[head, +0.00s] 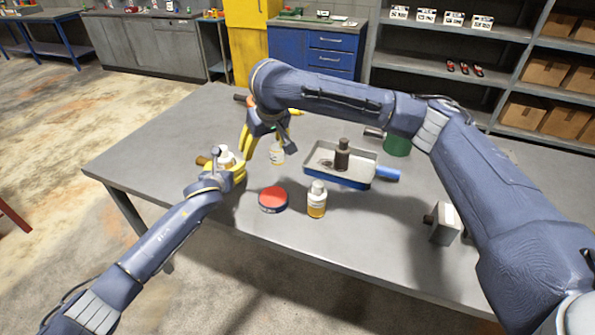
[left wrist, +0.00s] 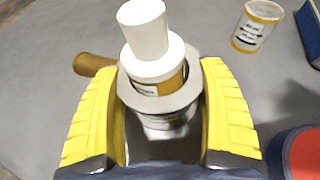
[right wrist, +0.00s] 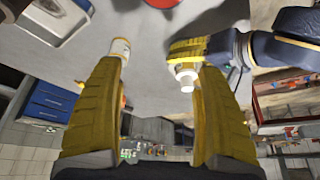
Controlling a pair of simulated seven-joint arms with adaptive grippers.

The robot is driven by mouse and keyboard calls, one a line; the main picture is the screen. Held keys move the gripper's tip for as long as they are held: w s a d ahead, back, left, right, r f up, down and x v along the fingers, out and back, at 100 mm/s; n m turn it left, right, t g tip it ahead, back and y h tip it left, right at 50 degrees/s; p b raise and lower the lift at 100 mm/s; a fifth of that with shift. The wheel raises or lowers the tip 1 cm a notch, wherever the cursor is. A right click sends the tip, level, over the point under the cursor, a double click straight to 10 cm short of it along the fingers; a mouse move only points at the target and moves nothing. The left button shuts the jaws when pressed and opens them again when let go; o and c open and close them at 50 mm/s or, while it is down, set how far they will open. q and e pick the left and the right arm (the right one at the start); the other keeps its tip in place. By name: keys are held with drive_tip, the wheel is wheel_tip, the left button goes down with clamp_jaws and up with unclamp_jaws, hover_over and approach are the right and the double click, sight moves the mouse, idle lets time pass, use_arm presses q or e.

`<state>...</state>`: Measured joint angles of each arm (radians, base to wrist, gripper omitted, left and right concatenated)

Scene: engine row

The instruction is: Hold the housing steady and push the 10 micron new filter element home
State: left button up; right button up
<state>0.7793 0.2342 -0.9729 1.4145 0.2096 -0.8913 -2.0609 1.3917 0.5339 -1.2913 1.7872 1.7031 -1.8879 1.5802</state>
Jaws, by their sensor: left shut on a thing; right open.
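My left gripper (head: 226,174) is shut on the housing (left wrist: 160,118), a pale metal cup with a wide flange, standing on the table. A white filter element (left wrist: 155,78) with a yellow band stands upright in its mouth, band and upper body above the flange. Its label is too small to read. The element also shows in the head view (head: 226,155) and in the right wrist view (right wrist: 184,76). My right gripper (head: 264,134) is open and empty above the table, beyond the housing.
A second white container with a yellow band (head: 277,154) stands close to my right gripper. A red tin (head: 273,199), a bottle (head: 317,200) and a tray (head: 322,156) holding a dark bottle are to the right. A brown cylinder (left wrist: 95,64) lies by the housing. The table's front-left is clear.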

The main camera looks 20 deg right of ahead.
drive_tip(key=s+d+f+m, duration=0.1)
drive_tip(key=s+d, duration=0.5)
drive_tip(key=s, duration=0.5)
drive_tip(key=shift+f+m+h, duration=0.3)
drive_tip(key=shift+f, duration=0.05)
use_arm(q)
drive_tip(key=o, duration=1.6)
drive_tip(key=shift+s, duration=0.15)
